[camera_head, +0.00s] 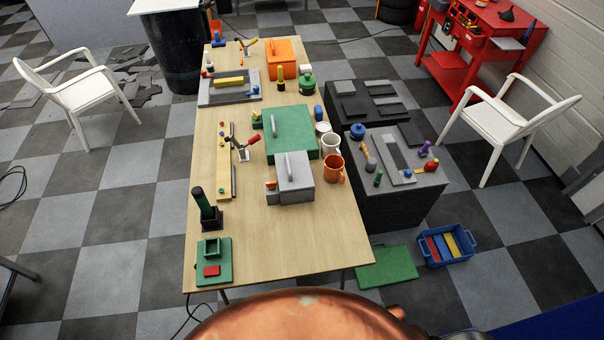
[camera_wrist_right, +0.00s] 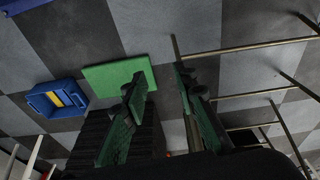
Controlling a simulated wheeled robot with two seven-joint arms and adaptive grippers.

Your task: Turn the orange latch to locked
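A small orange latch (camera_head: 270,185) shows at the left side of a grey box (camera_head: 296,184) in the head view. The box has a light handle on top and stands near the middle of the table. The latch is too small to tell which way it is turned. My right gripper (camera_wrist_right: 160,75) shows only in the right wrist view, with its two dark green fingers apart and nothing between them. It points toward the floor, away from the latch, which is not in that view. My left gripper is in neither view.
The wooden table (camera_head: 290,240) has bare room at its front. A green box (camera_head: 289,132) stands behind the grey box, and an orange mug (camera_head: 334,169) stands to its right. A green board (camera_head: 386,267) and a blue crate (camera_head: 446,248) lie on the floor at right.

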